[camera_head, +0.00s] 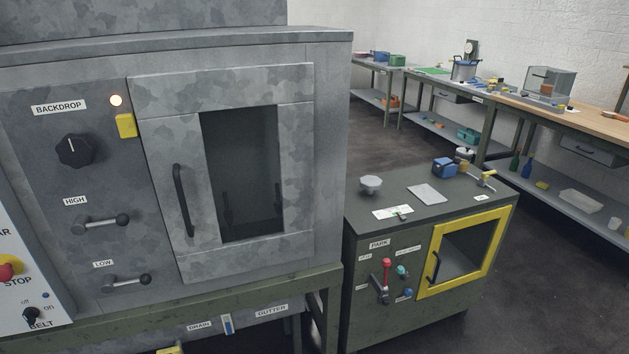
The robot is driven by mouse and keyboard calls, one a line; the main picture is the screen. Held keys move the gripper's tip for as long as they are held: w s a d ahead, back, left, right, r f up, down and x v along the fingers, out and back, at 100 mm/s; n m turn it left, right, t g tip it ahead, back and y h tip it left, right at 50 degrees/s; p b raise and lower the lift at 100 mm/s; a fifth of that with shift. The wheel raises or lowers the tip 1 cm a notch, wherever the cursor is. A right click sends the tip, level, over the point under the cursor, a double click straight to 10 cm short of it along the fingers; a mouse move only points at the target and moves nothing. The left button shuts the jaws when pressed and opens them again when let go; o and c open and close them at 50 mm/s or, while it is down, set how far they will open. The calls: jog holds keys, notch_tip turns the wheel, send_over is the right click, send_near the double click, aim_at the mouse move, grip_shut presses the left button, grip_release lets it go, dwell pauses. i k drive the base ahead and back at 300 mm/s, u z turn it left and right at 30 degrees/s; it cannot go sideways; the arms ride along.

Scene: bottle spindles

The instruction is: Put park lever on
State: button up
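The park lever (386,272) is a red-handled lever on the front of a low green cabinet (362,316), under a label reading PARK (379,244). Its handle points up, leaning slightly right, with the red knob at the top and the pivot below. Small white tags sit to its left, above and below, too small to read surely. A teal knob (402,271) and a blue knob (407,293) are to its right. My gripper is not in view.
A large grey cabinet (335,150) with a handled door, a BACKDROP dial (75,150) and HIGH and LOW levers fills the left. A yellow-framed door (428,292) is right of the park lever. Small items stand on the green cabinet's top. Dark floor lies open at right.

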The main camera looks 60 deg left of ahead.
aim_at(387, 262)
jog(key=u, duration=2.65)
jog(key=k, duration=0.85)
jog(key=z, duration=0.9)
jog(key=i, duration=0.45)
jog(key=k, duration=0.6)
jog(key=u, duration=0.65)
jog(key=i, duration=1.1)
jog(key=z, duration=0.1)
